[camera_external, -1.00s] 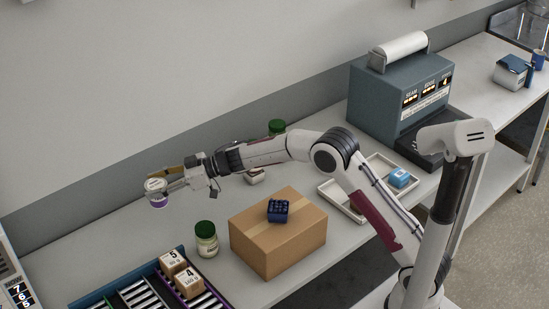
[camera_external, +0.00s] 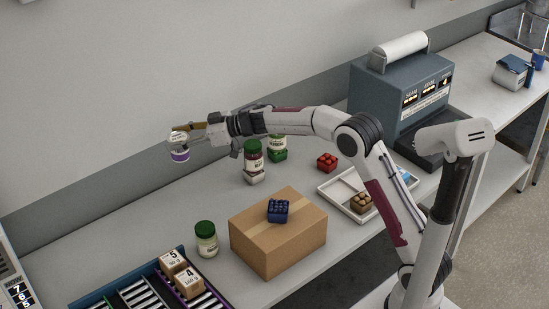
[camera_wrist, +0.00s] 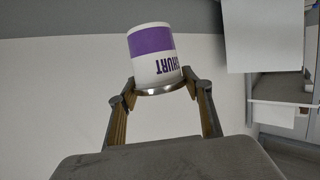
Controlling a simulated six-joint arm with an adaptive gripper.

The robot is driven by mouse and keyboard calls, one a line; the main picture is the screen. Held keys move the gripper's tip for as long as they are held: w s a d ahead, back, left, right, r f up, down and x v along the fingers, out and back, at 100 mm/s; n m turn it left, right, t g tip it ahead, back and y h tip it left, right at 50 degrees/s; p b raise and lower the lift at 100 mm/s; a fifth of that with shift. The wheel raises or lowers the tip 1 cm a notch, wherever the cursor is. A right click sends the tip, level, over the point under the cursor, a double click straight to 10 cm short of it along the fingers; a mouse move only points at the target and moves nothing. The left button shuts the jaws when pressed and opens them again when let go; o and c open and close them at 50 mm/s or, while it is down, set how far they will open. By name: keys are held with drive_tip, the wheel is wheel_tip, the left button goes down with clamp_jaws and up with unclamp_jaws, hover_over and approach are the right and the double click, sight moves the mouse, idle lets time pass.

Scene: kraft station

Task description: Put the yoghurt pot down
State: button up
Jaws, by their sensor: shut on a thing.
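The yoghurt pot (camera_external: 180,150) is white with a purple band and is held in the air above the left part of the bench. My gripper (camera_external: 184,138) is shut on it. In the wrist view the pot (camera_wrist: 153,58) sits between the fingertips of my gripper (camera_wrist: 158,88), with its purple band and upside-down lettering showing. The fingers grip it near its metallic-looking rim. In the external view the pot looks roughly upright and is clear of the bench top (camera_external: 140,222).
A cardboard box (camera_external: 285,240) with a blue block (camera_external: 278,210) on it stands mid-bench. Green-lidded jars (camera_external: 206,240) stand nearby. A rack with numbered boxes (camera_external: 188,280) is at front left. Bench below the pot is clear.

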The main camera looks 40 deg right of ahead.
drive_tip(key=w+d+m+t+h, duration=0.2)
drive_tip(key=d+m+t+h, duration=0.15)
drive_tip(key=d, duration=1.95)
drive_tip(key=s+d+m+h, duration=0.3)
drive_tip(key=s+d+h, duration=0.15)
drive_tip(key=d, duration=0.85)
drive_tip(key=s+d+m+h, duration=0.3)
drive_tip(key=s+d, duration=0.3)
drive_tip(key=d, duration=0.7)
drive_tip(key=s+d+m+h, duration=0.3)
drive_tip(key=s+d, duration=0.2)
drive_tip(key=d, duration=0.8)
wheel_tip(320, 180, down, 12)
drive_tip(key=shift+s+a+r, duration=0.15)
drive_tip(key=shift+a+r, duration=0.05)
drive_tip(key=shift+r, duration=0.05)
drive_tip(key=shift+n+t, duration=0.25)
wheel_tip(320, 180, down, 6)
drive_tip(key=shift+f, duration=0.15)
drive_tip(key=shift+f, duration=0.1)
drive_tip(key=shift+f, duration=1.75)
